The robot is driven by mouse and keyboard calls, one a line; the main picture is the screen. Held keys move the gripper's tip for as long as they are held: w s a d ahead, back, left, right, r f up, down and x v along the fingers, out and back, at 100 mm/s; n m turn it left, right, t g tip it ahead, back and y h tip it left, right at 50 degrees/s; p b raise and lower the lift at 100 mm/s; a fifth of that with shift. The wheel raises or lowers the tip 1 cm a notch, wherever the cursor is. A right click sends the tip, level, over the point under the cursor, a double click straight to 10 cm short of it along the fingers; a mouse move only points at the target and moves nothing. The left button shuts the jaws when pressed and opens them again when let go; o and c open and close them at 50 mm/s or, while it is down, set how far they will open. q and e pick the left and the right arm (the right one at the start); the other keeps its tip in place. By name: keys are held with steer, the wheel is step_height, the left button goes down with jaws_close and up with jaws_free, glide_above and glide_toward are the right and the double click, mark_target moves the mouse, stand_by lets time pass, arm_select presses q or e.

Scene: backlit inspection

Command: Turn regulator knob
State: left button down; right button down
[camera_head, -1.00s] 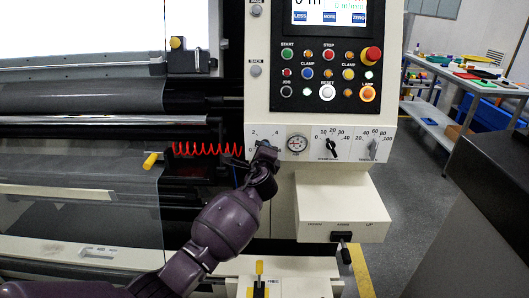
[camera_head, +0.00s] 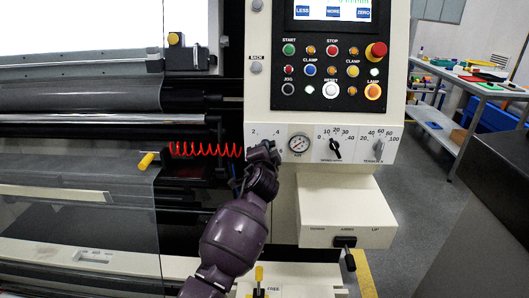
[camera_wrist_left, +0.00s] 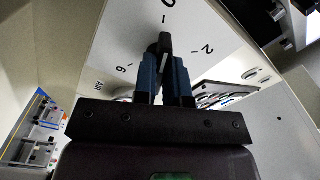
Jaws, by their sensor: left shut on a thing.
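The regulator knob is a small black knob with a pale pointer line, seen in the left wrist view (camera_wrist_left: 165,47) between blue fingertips. It sits on a white dial face marked with numbers. My left gripper (camera_head: 264,154) is at the left end of the machine's white control strip and hides most of the knob in the head view. In the left wrist view the fingers (camera_wrist_left: 164,78) are shut on the knob, one on each side. A round air gauge (camera_head: 299,143) sits just right of the gripper. My right gripper is not in view.
A button panel (camera_head: 330,70) is above. A box with a lever (camera_head: 345,242) is below right. A red coiled hose (camera_head: 205,149) hangs left.

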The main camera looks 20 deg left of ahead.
arm_select(q)
steer(key=shift+f+n, duration=0.1)
steer(key=shift+n, duration=0.5)
steer(key=c, duration=1.2)
jaws_free()
steer(key=shift+p+v, duration=0.75)
steer(key=shift+v, duration=4.7)
